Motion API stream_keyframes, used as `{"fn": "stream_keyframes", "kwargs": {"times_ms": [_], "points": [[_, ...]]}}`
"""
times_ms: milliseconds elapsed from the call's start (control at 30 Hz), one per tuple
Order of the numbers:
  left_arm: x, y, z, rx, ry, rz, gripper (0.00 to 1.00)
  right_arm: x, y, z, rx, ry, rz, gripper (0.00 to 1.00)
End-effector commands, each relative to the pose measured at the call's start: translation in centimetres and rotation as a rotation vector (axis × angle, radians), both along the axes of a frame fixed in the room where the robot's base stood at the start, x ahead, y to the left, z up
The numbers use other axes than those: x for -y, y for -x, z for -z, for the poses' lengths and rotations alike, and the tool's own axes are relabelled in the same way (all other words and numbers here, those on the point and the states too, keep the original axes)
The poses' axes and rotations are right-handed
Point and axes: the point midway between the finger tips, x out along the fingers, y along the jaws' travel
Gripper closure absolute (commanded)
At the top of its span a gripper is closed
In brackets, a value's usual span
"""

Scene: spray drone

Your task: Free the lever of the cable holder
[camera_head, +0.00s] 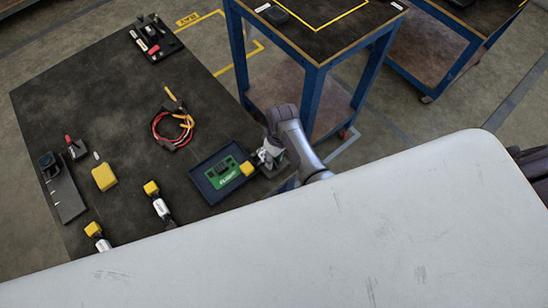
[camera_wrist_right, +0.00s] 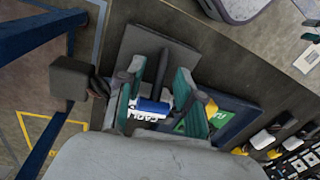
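My right gripper (camera_head: 268,157) reaches down at the right edge of the black table, beside the tray with the green board. In the right wrist view its two teal fingers (camera_wrist_right: 160,88) stand apart, with a black bar (camera_wrist_right: 162,67), perhaps the holder's lever, between them. The bar lies over a dark grey plate (camera_wrist_right: 150,45). A blue and white labelled cylinder (camera_wrist_right: 152,108) also shows between the fingers; I cannot tell whether they touch it. A dark block (camera_wrist_right: 70,78) sits left of the plate. In the head view my arm partly hides this spot. My left gripper is not seen.
The dark blue tray (camera_head: 206,196) holds a green board (camera_head: 224,172). A red and yellow cable coil (camera_head: 172,126), a yellow block (camera_head: 104,177) and several yellow-tipped parts lie on the table (camera_head: 85,100). A blue-framed cart (camera_head: 312,85) stands close behind my right arm.

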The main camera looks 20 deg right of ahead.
Motion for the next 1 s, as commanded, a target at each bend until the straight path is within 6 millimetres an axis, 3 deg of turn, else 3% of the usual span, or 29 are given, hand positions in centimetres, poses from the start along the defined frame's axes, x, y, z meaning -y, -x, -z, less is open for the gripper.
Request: {"fn": "stream_keyframes", "kwargs": {"times_ms": [33,233,633,1000], "points": [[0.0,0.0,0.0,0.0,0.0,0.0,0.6,0.0,0.0,0.0,0.0,0.0,0.0,0.67],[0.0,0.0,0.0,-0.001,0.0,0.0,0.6,0.0,0.0,0.0,-0.001,0.0,0.0,1.0],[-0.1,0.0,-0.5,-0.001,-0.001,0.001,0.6,0.1,0.2,-0.2,0.02,-0.007,0.0,1.0],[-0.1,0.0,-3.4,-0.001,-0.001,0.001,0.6,0.5,1.1,-0.8,0.227,-0.08,0.002,1.0]]}}
